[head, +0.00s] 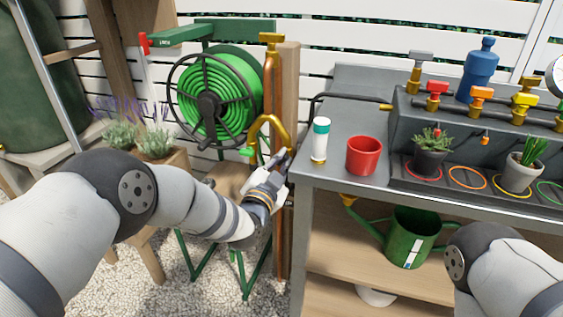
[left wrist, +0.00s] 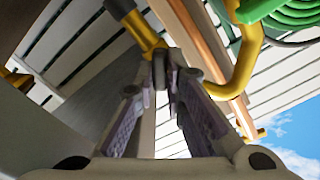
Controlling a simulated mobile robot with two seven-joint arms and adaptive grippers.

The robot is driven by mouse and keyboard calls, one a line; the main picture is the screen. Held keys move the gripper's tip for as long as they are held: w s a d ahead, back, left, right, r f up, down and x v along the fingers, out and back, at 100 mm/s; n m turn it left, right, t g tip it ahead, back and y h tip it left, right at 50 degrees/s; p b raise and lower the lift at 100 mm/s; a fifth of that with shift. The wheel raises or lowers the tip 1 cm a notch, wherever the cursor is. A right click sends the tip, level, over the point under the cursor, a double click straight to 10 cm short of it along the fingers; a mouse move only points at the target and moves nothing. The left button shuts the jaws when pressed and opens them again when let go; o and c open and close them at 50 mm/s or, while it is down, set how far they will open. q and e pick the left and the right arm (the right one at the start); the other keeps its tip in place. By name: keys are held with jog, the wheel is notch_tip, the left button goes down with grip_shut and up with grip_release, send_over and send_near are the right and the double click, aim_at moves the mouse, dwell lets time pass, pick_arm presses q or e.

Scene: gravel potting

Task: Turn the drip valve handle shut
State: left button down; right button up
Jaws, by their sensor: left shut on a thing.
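My left gripper (head: 283,160) reaches to the brass pipework on the wooden post, beside the left edge of the bench. In the left wrist view its fingers (left wrist: 162,78) come together on a small dark part, which I take to be the drip valve handle, just below a brass fitting (left wrist: 148,36). The fingers hide most of the handle, so its angle cannot be read. A curved brass pipe (head: 270,119) rises beside the gripper. My right arm shows at the lower right; its gripper is out of view.
A green hose reel (head: 218,96) stands behind my left arm. A green watering can (head: 411,237) is on the shelf below.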

pick_arm(q)
jog(key=c, duration=1.7)
grip_release()
jog(key=shift+o, duration=0.2)
